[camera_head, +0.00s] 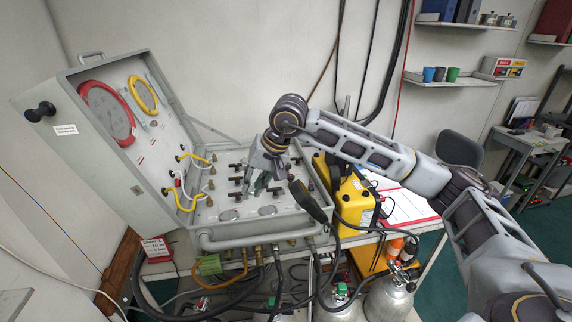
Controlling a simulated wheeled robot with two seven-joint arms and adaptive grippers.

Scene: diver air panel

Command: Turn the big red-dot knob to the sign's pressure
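An open grey air panel case (222,237) stands on a table, its lid raised at the left. The lid carries a large red-ringed gauge (107,113) and a yellow-ringed gauge (143,95); their readings are too small to read. A black knob (40,112) sticks out at the lid's left edge. I cannot make out a red dot on any knob. A small red and white sign (155,248) stands at the case's lower left; its text is too small to read surely. My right gripper (262,183) points down over the panel and hides part of it; its finger opening is unclear. My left gripper is not in view.
Yellow and white hoses (188,180) arch over the panel's left side, among several small black valve handles. A yellow box (347,200) stands close right of the case. Gas cylinders (390,298) and hoses crowd below. A shelf (450,82) hangs at the back right.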

